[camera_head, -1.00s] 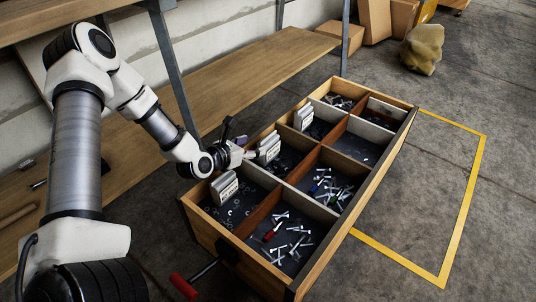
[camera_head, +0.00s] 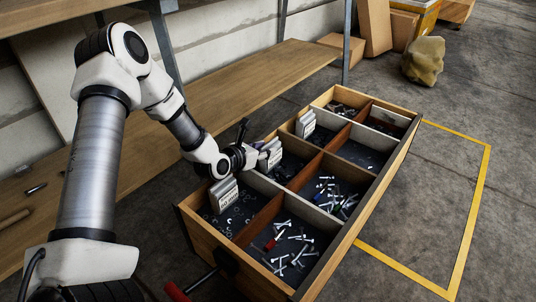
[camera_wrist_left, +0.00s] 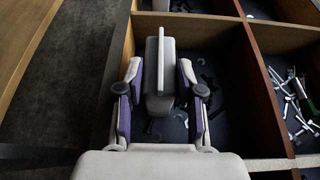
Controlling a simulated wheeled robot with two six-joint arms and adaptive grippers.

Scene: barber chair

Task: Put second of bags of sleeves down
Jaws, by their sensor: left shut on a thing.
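Three upright pale grey bags of sleeves stand along the left row of a wooden compartment box (camera_head: 345,235). The near bag (camera_head: 224,194) is in the nearest left compartment, and the far bag (camera_head: 306,124) is farther back. My left gripper (camera_head: 259,155) is shut on the middle bag (camera_head: 272,152), at the second left compartment. In the left wrist view the bag (camera_wrist_left: 160,75) is between the purple-padded fingers of the gripper (camera_wrist_left: 160,95). Whether its underside touches the compartment floor is hidden. My right gripper is out of view.
Wooden dividers part the box; loose bolts (camera_head: 290,245) and small dark parts lie inside. A red-ended handle (camera_head: 178,292) sticks out at the near side. A wooden shelf (camera_head: 240,98) runs along the left. Floor to the right is clear inside a yellow line (camera_head: 470,220).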

